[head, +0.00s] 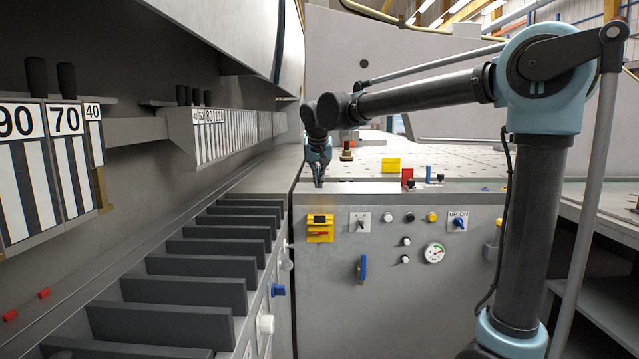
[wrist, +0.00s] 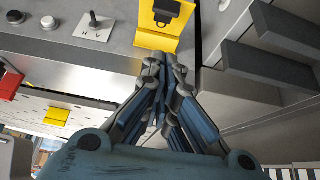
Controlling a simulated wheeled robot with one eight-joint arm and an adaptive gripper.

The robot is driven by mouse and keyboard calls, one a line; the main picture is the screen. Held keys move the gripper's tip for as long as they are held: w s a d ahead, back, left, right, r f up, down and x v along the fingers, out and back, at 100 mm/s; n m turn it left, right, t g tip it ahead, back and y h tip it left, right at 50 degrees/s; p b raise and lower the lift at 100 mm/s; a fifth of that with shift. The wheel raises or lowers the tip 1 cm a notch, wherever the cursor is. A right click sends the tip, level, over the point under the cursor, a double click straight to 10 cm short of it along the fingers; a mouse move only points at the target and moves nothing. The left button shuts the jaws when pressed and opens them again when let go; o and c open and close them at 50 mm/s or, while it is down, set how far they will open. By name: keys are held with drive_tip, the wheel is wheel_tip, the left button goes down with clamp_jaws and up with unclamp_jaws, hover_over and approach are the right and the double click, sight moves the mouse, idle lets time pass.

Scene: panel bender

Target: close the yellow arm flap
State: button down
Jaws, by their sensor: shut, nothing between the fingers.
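A yellow flap unit (head: 320,236) with a black latch-like block and a red part sits on the grey front panel, at centre in the head view. In the wrist view the yellow piece (wrist: 157,42) is at top centre, with the black block on it. My gripper (head: 318,184) is shut and empty, pointing down at the panel's top edge just above the unit. In the wrist view its fingertips (wrist: 163,62) overlap the yellow edge; I cannot tell whether they touch it. The flap's exact angle is unclear.
Another yellow block (head: 391,165) and a red block (head: 407,176) stand on the perforated table. A toggle switch (head: 360,222), knobs and a gauge (head: 435,252) are right of the flap. Dark slats (head: 184,294) fill the left front. Tall tooling (head: 40,165) stands at left.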

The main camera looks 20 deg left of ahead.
hover_over(320, 223)
drive_tip(key=w, duration=0.2)
wheel_tip(320, 223, down, 7)
drive_tip(key=shift+s+a+f, duration=0.1)
drive_tip(key=shift+a+f, duration=0.1)
drive_tip(key=shift+f, duration=0.2)
drive_tip(key=shift+s+a+f, duration=0.1)
drive_tip(key=shift+a+f, duration=0.05)
drive_tip(key=shift+f, duration=0.25)
drive_tip(key=shift+s+f, duration=0.2)
drive_tip(key=shift+f, duration=0.45)
drive_tip(key=shift+a, duration=0.1)
drive_tip(key=shift+s+f, duration=0.1)
drive_tip(key=shift+s, duration=0.1)
